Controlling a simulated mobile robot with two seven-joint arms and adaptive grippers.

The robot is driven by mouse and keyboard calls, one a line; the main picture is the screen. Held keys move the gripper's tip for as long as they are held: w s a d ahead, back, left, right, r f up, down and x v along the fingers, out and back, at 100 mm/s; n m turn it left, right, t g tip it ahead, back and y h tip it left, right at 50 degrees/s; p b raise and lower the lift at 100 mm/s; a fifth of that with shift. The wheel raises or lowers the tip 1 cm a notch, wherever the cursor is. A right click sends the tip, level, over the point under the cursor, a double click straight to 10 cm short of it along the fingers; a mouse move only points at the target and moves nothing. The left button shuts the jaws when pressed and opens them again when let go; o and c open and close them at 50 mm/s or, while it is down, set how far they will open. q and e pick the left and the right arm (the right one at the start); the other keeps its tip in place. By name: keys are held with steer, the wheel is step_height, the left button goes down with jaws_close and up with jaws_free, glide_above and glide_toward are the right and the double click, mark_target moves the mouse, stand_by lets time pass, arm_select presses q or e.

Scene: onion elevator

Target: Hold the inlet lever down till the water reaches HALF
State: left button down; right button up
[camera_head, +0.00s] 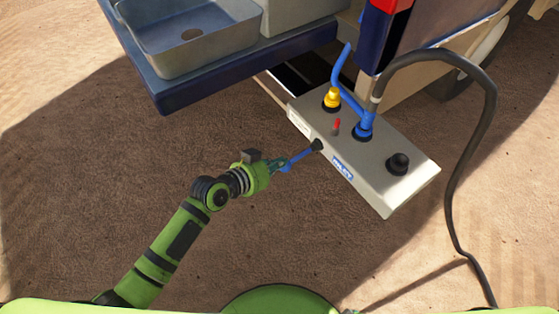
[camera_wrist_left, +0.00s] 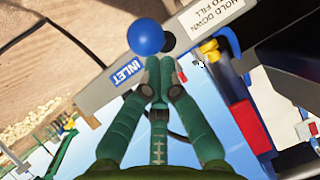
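The inlet lever (camera_head: 297,160) is a blue rod sticking out from the front of a grey panel (camera_head: 385,180), near the blue INLET label (camera_head: 342,169). Its blue ball end (camera_wrist_left: 146,37) shows large in the left wrist view. My left gripper (camera_head: 283,161) is at the outer end of the lever. In the left wrist view, its green fingertips (camera_wrist_left: 160,62) are together, right by the ball; I cannot tell whether they touch it. Nothing shows gripped between them. I cannot make out any water level or HALF mark. My right gripper is out of view.
The panel also carries a yellow fitting (camera_head: 332,98), a blue fitting (camera_head: 364,128), a small red-tipped switch (camera_head: 337,126) and a black knob (camera_head: 398,163). A dark hose (camera_head: 492,110) loops right. A metal sink (camera_head: 190,40) stands on a blue-edged counter. Sandy ground below is open.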

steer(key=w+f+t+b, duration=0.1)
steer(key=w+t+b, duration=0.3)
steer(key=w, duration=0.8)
arm_select(q)
step_height(320, 180, down, 7)
steer(key=t+h+b, duration=0.2)
steer(key=h+b, duration=0.1)
steer(key=b, duration=1)
steer(key=shift+t, duration=0.3)
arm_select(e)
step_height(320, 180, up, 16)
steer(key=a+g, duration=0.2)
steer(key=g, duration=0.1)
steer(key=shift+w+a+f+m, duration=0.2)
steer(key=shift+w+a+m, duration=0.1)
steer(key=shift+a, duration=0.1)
arm_select(q)
steer(key=shift+f, duration=0.1)
